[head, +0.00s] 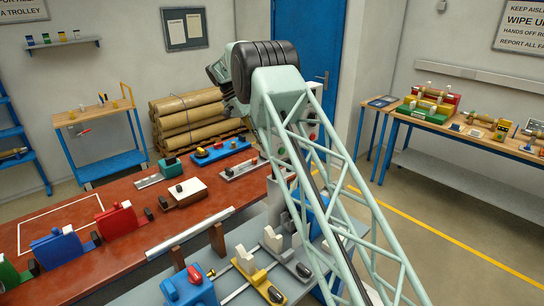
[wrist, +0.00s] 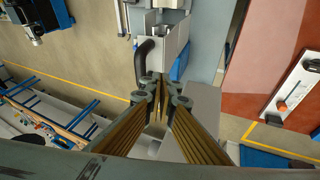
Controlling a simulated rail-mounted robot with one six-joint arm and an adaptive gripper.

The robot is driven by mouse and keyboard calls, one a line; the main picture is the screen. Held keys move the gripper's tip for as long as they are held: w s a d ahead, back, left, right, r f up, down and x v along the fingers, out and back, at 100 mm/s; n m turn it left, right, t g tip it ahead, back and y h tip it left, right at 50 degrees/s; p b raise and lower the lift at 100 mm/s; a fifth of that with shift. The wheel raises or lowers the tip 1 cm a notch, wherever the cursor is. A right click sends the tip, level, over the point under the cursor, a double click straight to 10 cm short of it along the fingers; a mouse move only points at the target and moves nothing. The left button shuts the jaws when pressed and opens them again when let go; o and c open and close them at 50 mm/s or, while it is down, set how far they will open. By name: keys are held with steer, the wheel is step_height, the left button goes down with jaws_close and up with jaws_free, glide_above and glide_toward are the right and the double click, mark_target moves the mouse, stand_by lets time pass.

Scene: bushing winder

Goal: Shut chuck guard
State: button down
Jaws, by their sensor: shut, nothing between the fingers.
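My gripper (wrist: 161,88) is shut and empty in the wrist view, its dark fingertips together in front of a grey machine part (wrist: 168,48). A black curved bar or hose (wrist: 141,62) runs down the left side of that part, close to the fingertips. I cannot tell whether the fingers touch it. I cannot pick out the chuck guard for certain or see how far it stands open. In the head view my arm hides most of the machine; part of a grey panel with buttons (head: 312,134) shows behind it, and my fingers are hidden.
A red-brown table (head: 128,243) with several fixtures stands left of my arm. A grey bench holds a blue block (head: 189,288) and a yellow fixture (head: 257,284). A wooden bench (head: 474,131) stands at right. Open floor with a yellow line (head: 440,236) lies between.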

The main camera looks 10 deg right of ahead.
steer(key=shift+s+d+f+p, duration=0.15)
steer(key=shift+s+d+f, duration=0.5)
steer(key=shift+s+f, duration=0.25)
steer(key=shift+s+d+f+p, duration=0.15)
steer(key=shift+s+d+f, duration=0.55)
steer(key=shift+f, duration=0.25)
steer(key=shift+s+d+b, duration=0.1)
steer(key=shift+s+b, duration=0.1)
steer(key=shift+b, duration=0.25)
steer(key=shift+s+d+b, duration=0.1)
steer(key=shift+s+b, duration=0.1)
steer(key=shift+b, duration=0.15)
steer(key=shift+s+d+t+b, duration=0.2)
steer(key=shift+s+t+b, duration=0.15)
steer(key=shift+b, duration=0.3)
